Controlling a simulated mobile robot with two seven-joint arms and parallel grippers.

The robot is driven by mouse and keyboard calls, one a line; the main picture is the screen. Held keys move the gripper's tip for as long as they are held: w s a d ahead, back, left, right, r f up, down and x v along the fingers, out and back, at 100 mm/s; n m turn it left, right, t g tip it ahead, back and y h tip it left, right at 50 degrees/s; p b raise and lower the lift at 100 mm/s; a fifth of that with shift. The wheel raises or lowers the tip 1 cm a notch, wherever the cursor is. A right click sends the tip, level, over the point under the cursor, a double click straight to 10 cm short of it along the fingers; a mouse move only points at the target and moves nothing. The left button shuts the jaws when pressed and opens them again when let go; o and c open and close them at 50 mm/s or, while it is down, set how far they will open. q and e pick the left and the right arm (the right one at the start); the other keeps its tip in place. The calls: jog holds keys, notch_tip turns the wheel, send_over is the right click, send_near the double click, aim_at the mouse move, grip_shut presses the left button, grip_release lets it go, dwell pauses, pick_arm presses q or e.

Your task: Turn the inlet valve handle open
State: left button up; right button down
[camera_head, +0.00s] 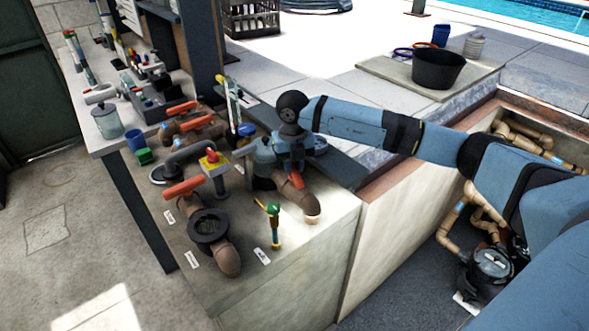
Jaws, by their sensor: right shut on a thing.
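My right gripper (289,158) reaches in from the right, over the concrete ledge. It is shut on the orange valve handle (280,181) of a brown pipe valve (299,197). Only part of this handle shows, because the gripper hides the rest. Other orange handles show on the ledge: one at the front left (185,187) and two farther back (181,108). The white labels are too small to read, so I cannot tell by text which valve is the inlet. My left gripper is not in view.
A round black fitting (208,228), a small green-topped brass valve (273,222) and a red-and-yellow knob (212,157) stand near my gripper. A cluttered workbench (108,148) is at the left. A pit with pipes and a black pump (491,264) lies at the right.

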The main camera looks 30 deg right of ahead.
jog(key=n+b, duration=0.1)
jog(key=n, duration=0.2)
jog(key=shift+a+n+b, duration=0.2)
jog(key=shift+n+b, duration=0.1)
jog(key=shift+b, duration=0.1)
jog(key=shift+n, duration=0.5)
jog(key=c, duration=1)
grip_release()
jog(key=shift+r, duration=0.15)
notch_tip(320, 180, up, 14)
jog(key=b, duration=0.1)
jog(key=shift+f, duration=0.2)
jog(key=shift+a+f, duration=0.1)
